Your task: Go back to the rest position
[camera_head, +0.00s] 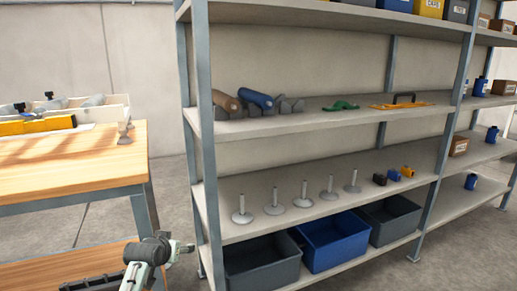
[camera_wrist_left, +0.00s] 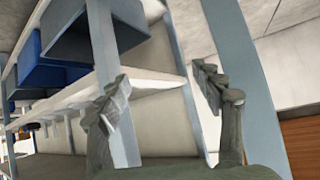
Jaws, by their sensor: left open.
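My left gripper (camera_head: 182,250) is low in the head view, between the wooden table and the grey shelving unit (camera_head: 205,130). In the left wrist view the left gripper (camera_wrist_left: 163,85) has its two fingers apart, with nothing between them. Shelf posts and boards show behind the fingers, tilted in that picture. I cannot tell exactly how far the fingers are from the shelving. My right gripper is in neither view.
A wooden table (camera_head: 60,165) stands at the left with a white organizer box on it. The shelves hold pedestal stands, brown and blue cylinders, and a yellow tool. Dark grey and blue bins (camera_head: 335,241) sit on the bottom shelf. Concrete floor (camera_head: 172,195) shows between table and shelving.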

